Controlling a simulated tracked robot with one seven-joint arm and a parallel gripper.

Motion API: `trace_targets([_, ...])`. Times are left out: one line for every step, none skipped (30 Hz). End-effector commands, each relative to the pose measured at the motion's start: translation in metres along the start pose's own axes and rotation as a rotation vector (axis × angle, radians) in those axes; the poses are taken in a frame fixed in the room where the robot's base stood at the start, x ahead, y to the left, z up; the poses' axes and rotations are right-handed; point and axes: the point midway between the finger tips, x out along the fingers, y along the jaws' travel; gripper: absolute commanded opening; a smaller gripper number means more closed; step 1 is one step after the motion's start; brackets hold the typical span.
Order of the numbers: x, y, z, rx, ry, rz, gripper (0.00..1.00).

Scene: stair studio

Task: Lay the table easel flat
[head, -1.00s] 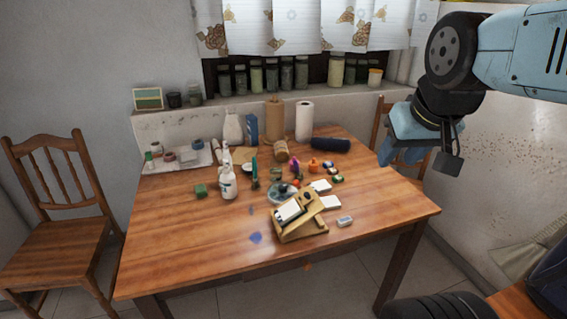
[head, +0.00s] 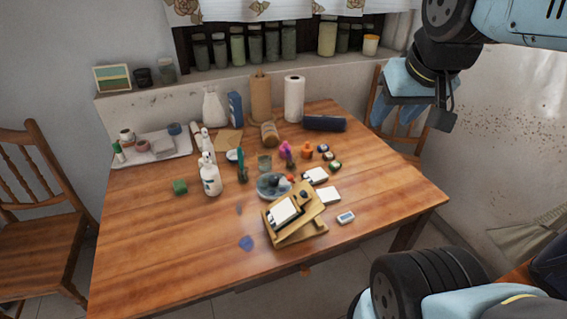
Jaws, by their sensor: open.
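The wooden table easel (head: 303,222) stands near the front right edge of the table (head: 170,243). Its panel is tilted up from its base, and a white pad or card rests on the panel. My gripper (head: 411,118) hangs at the upper right, beyond the table's right side and well apart from the easel. Its blue fingers point down, open, with nothing seen between them.
A grey-blue dish (head: 268,190) sits close behind the easel. White blocks (head: 328,195) and a small eraser-like piece (head: 346,217) lie to its right. A white spray bottle (head: 210,179) stands to the left. The table's left front is mostly clear, apart from a blue stain (head: 246,242).

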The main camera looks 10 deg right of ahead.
Motion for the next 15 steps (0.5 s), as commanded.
trace_targets([0.000,-0.001,-0.002,-0.006,-0.004,0.001,0.47])
trace_targets([0.001,-0.001,-0.003,-0.011,-0.009,0.002,0.47])
trace_targets([0.002,-0.003,-0.005,-0.022,-0.018,0.004,0.47])
trace_targets([0.004,-0.004,-0.008,-0.033,-0.029,0.006,0.47])
trace_targets([0.005,-0.006,-0.010,-0.047,-0.041,0.008,0.47])
trace_targets([0.008,-0.006,-0.014,-0.068,-0.060,0.012,0.47])
trace_targets([0.010,-0.007,-0.018,-0.087,-0.075,0.016,0.47])
trace_targets([0.013,-0.009,-0.023,-0.109,-0.092,0.020,0.47])
trace_targets([0.018,-0.013,-0.028,-0.139,-0.118,0.024,0.47])
trace_targets([0.021,-0.017,-0.033,-0.162,-0.137,0.026,0.47])
trace_targets([0.024,-0.020,-0.037,-0.187,-0.157,0.029,0.47])
trace_targets([0.029,-0.025,-0.043,-0.222,-0.182,0.033,0.47])
trace_targets([0.033,-0.029,-0.047,-0.247,-0.201,0.035,0.47])
trace_targets([0.037,-0.032,-0.051,-0.271,-0.222,0.037,0.47])
trace_targets([0.043,-0.038,-0.057,-0.304,-0.246,0.039,0.47])
